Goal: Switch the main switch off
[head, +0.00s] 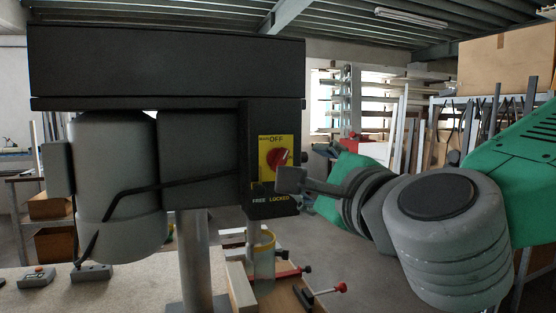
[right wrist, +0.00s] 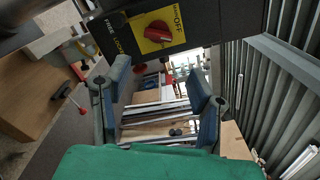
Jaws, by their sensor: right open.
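The main switch is a red rotary knob (head: 277,157) on a yellow plate marked OFF, on the front of a black machine head (head: 165,62). Its exact setting is hard to read. In the right wrist view the red knob (right wrist: 158,32) and yellow plate lie beyond the fingertips, near the top. My right gripper (head: 290,181) comes in from the right, its fingertips just below and right of the knob, partly covering the plate's lower edge. In the wrist view its fingers (right wrist: 158,66) are spread apart with nothing between them. My left gripper is not in view.
A label reading FREE and LOCKED (head: 270,199) sits below the switch. A grey motor (head: 120,180) and a steel column (head: 194,255) stand left. Red-handled clamps (head: 318,293) lie below on the bench. A small control box (head: 37,276) is at the left.

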